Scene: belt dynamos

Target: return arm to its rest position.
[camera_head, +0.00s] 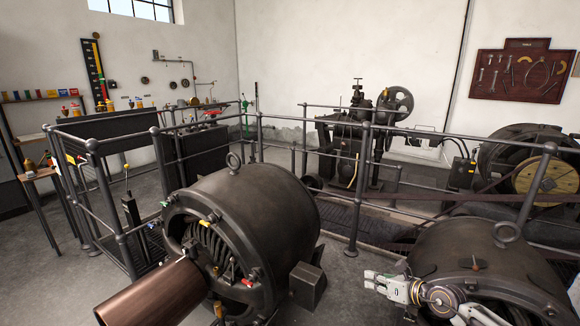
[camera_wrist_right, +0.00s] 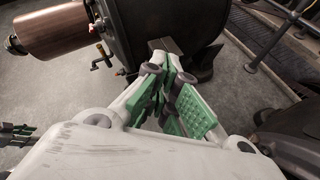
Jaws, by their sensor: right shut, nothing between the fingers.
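My right gripper (camera_head: 369,279) is at the lower right of the head view, in front of the right dynamo (camera_head: 490,265), pointing left. In the right wrist view its green-padded fingers (camera_wrist_right: 165,72) are together and hold nothing. The large left dynamo (camera_head: 260,210), dark with a copper-coloured cylinder (camera_head: 150,295), lies to the left of the gripper. In the right wrist view this dynamo (camera_wrist_right: 130,35) fills the top, beyond the fingertips.
Metal railings (camera_head: 365,190) run behind the dynamos. A machine with a wheel (camera_head: 345,140) stands beyond them, and a tool board (camera_head: 522,72) hangs on the back wall. Grey floor (camera_head: 345,265) shows between the two dynamos.

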